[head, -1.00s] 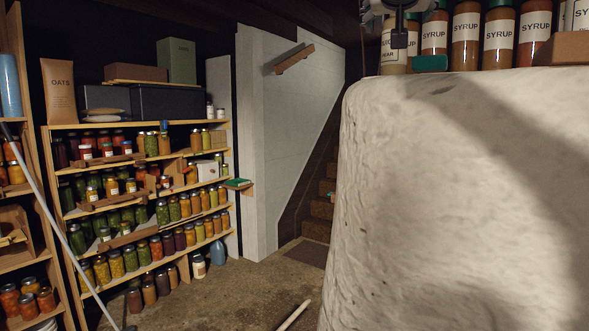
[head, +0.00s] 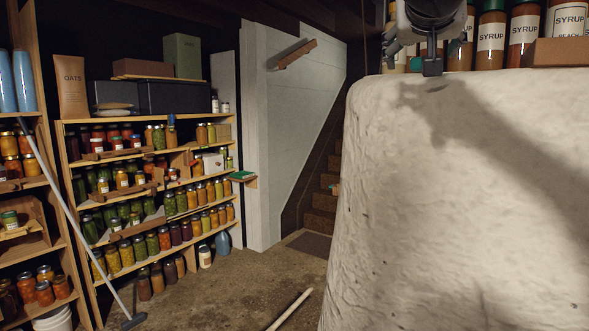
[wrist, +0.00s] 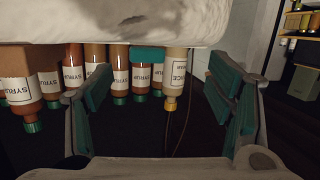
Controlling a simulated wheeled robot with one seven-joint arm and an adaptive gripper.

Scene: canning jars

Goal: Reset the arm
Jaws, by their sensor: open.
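My gripper (head: 412,58) hangs at the top of the head view, in front of the bottle row on the pale, rough wall top. In the wrist view my gripper (wrist: 160,72) is open, with its teal-padded fingers wide apart at left and right. Nothing is held between them. The wrist picture shows the bottles upside down. Several syrup bottles (wrist: 120,75) and a paler bottle with a yellow cap (wrist: 175,78) appear beyond the gap between the fingers. A teal block (wrist: 147,54) lies in front of the bottles.
The pale wall (head: 450,200) fills the right of the head view. A brown box (head: 560,52) sits at its top right. Shelves of jars (head: 150,200) stand left, with a leaning pole (head: 75,220). Bare floor (head: 240,285) and stairs (head: 318,205) lie between.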

